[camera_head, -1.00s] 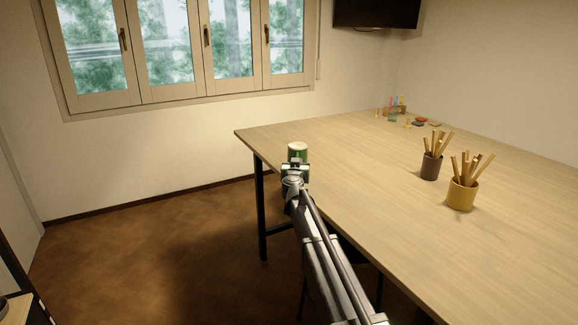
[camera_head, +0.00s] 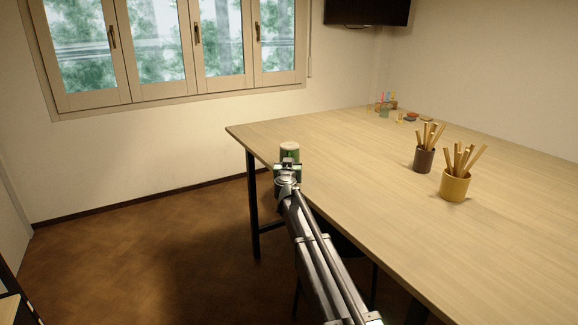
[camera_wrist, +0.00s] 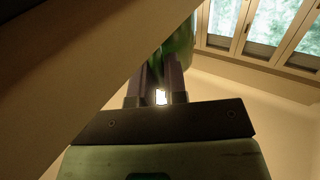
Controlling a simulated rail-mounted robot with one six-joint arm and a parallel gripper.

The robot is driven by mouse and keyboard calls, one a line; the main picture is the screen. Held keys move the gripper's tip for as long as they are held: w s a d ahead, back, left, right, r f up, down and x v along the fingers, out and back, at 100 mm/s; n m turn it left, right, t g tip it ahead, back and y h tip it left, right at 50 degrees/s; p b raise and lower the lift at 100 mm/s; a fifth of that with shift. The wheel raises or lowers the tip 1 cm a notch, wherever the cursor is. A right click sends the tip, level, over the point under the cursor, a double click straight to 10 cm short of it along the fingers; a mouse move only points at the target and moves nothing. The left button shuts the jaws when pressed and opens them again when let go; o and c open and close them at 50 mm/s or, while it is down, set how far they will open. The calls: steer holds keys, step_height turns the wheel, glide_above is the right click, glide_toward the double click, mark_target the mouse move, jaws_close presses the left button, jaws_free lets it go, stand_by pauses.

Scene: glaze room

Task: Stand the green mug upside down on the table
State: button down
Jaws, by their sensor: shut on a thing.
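The green mug (camera_head: 289,157) is at the far end of my arm in the head view, at the table's left edge. A pale round face shows on its top; I cannot tell whether this is its base or its opening. My gripper (camera_head: 288,164) is shut on the mug from the near side and hides its lower part. In the wrist view the mug's green side (camera_wrist: 180,45) shows beyond the fingers of my gripper (camera_wrist: 164,62). The table (camera_head: 350,165) lies to the right; I cannot tell whether the mug touches it.
A dark brown cup (camera_head: 424,161) and a yellow cup (camera_head: 455,188), both with wooden sticks, stand right of the mug. Small coloured items (camera_head: 411,117) sit at the table's far end. The tabletop between the mug and the cups is clear.

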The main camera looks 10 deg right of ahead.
steer(key=c, duration=1.1)
jaws_free()
steer(key=shift+s, duration=0.1)
